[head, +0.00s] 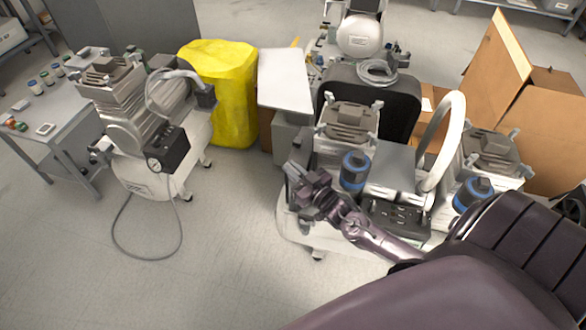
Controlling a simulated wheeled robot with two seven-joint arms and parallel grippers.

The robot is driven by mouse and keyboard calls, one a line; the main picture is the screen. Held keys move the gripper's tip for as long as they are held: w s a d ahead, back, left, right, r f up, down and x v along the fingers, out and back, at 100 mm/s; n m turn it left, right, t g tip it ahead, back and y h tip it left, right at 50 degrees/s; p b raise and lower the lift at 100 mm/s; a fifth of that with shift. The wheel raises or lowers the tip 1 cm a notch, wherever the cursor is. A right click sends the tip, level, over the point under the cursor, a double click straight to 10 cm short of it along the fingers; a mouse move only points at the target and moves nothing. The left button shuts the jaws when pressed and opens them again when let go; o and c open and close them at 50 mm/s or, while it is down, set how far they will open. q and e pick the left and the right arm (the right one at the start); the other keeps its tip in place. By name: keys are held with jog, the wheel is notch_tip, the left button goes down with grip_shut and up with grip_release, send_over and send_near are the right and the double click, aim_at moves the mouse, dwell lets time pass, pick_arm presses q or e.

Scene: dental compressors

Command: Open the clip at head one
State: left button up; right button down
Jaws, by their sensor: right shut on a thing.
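A white and grey dental compressor stands at centre right with two finned heads, a left head (348,124) and a right head (492,150). Grey clips sit at the heads' corners, such as one (374,108) at the left head's right side. My right gripper (297,178) is at the lower left of the left head, above the white tank (296,226). Its jaws are shut on a small grey piece that looks like a clip; the fingers partly hide it. Which label the head bears cannot be read. My left gripper is not in view.
Blue-banded filters (354,171) and a thick white hose (438,142) stand close to my right arm. Another compressor (150,125) with a trailing hose is at left, beside a yellow-covered bin (222,92). Cardboard boxes (545,120) stand at right. The floor at front left is clear.

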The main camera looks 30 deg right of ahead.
jog(key=shift+n+y, duration=0.4)
jog(key=shift+y, duration=0.2)
jog(key=c, duration=1.5)
grip_release()
jog(key=shift+o, duration=0.2)
